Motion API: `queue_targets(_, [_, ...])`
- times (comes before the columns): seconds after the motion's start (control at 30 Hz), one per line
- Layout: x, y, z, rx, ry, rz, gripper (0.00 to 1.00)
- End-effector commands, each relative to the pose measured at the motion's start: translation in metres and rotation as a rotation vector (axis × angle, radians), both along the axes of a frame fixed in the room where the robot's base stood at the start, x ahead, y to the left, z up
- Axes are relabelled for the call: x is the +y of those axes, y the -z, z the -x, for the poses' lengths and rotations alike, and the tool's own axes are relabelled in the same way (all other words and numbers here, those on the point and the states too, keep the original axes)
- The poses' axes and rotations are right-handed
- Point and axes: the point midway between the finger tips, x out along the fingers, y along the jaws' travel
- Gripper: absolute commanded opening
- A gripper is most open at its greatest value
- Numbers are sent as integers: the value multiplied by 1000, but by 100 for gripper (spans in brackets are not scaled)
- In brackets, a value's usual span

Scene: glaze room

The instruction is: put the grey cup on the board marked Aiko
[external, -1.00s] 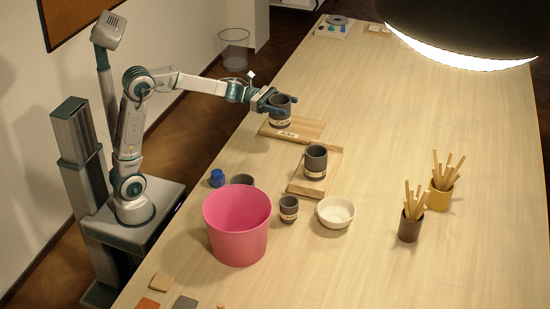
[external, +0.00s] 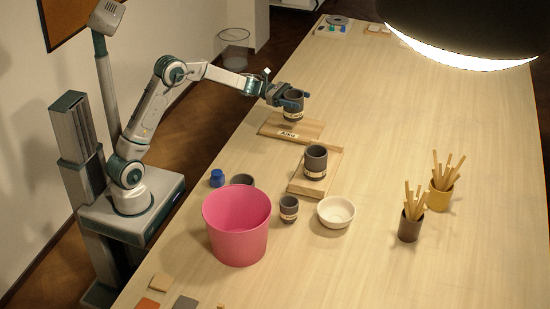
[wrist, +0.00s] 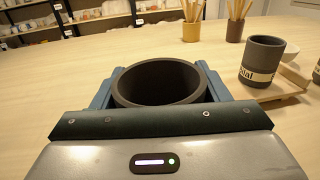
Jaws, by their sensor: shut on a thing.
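My gripper (external: 290,98) is shut on a grey cup (external: 294,112) with a pale label band. In the external view the cup looks upright and raised above the wooden board marked Aiko (external: 314,129). In the wrist view the cup's open, empty-looking mouth (wrist: 158,82) sits between the blue fingers, and the board is hidden. A second grey cup (external: 316,160) with a pale label stands on another wooden board (external: 300,186), nearer the camera. It also shows at the right of the wrist view (wrist: 262,60).
A pink bucket (external: 236,228), a small grey cup (external: 289,208), a white bowl (external: 335,211), a blue jar (external: 217,178) and a partly hidden grey vessel (external: 243,180) stand nearer. Brown (external: 411,228) and yellow (external: 440,198) stick holders stand right.

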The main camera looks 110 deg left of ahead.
Motion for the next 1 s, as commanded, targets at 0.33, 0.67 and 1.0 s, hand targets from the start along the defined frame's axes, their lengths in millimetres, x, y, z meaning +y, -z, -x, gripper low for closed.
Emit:
queue_targets(0.33, [6,30,1,1,1,4,38])
queue_targets(0.67, [6,43,1,-2,1,-1,38])
queue_targets(1.0, [6,47,1,0,0,0,90])
